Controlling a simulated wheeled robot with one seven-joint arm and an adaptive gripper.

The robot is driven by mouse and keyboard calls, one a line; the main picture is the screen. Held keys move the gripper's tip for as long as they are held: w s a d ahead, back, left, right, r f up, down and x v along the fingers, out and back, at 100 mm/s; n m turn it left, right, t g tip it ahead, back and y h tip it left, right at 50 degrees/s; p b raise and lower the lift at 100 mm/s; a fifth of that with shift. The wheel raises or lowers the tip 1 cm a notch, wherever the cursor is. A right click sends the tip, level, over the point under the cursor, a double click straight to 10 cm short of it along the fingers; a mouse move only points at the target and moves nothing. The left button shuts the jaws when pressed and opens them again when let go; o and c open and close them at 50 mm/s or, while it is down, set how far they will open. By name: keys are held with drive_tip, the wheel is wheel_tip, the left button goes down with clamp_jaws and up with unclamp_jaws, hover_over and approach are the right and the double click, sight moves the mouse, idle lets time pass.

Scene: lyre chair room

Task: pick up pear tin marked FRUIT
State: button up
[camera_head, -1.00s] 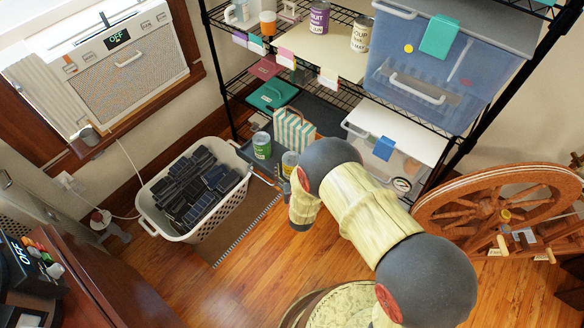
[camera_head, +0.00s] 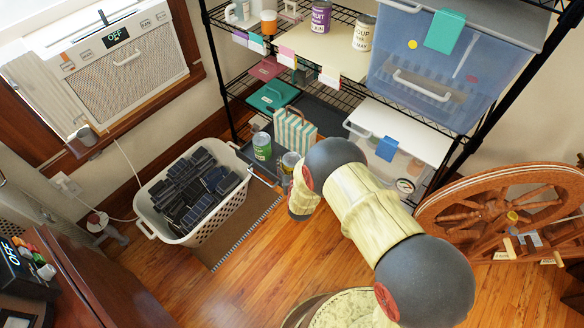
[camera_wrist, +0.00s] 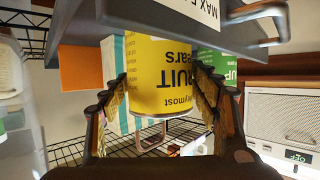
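The yellow pear tin marked FRUIT (camera_wrist: 162,78) fills the middle of the wrist view, its lettering upside down. My gripper (camera_wrist: 160,92) has its fingers spread, one on each side of the tin. The fingers are very close to its sides; firm contact does not clearly show. Part of the tin is hidden behind the grey tray (camera_wrist: 175,33) at the top of that view. In the head view the tin (camera_head: 290,160) shows only in part beside my arm, on the tray, and my fingers are mostly hidden.
A green tin (camera_head: 262,147) and a striped bag (camera_head: 295,132) stand close by. The tray has wire handles (camera_wrist: 150,137). A white basket of dark items (camera_head: 215,222) stands left, a lidded bin (camera_head: 398,148) right, with shelves above. The wood floor in front has free room.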

drive_tip(key=c, duration=1.1)
drive_tip(key=shift+c, duration=0.6)
drive_tip(key=shift+r, duration=0.2)
